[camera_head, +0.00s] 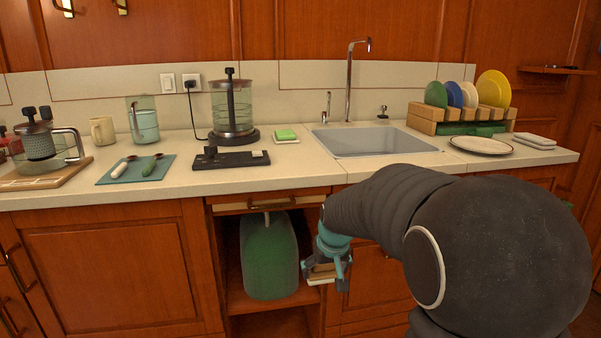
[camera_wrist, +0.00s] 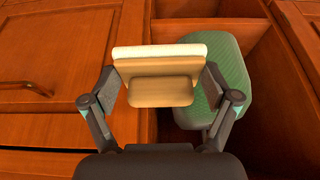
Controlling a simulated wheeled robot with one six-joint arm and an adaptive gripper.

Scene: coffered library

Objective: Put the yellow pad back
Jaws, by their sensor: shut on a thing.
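My gripper (camera_head: 326,270) is in front of the open cupboard bay, below the counter edge. It is shut on a tan block with a cream layer (camera_wrist: 158,68), held between the two fingers in the wrist view. The block also shows small and partly hidden in the head view (camera_head: 321,281). It is the nearest match to the yellow pad, though its colour looks tan and cream. A green pad (camera_head: 286,133) lies on a small pale dish on the counter, left of the sink.
A green ribbed container (camera_head: 269,257) is in the open bay, close beside my gripper; it also shows in the wrist view (camera_wrist: 229,75). On the counter are a sink (camera_head: 372,141), a dish rack (camera_head: 462,120) with several plates, a white plate (camera_head: 481,145) and a glass press (camera_head: 232,108).

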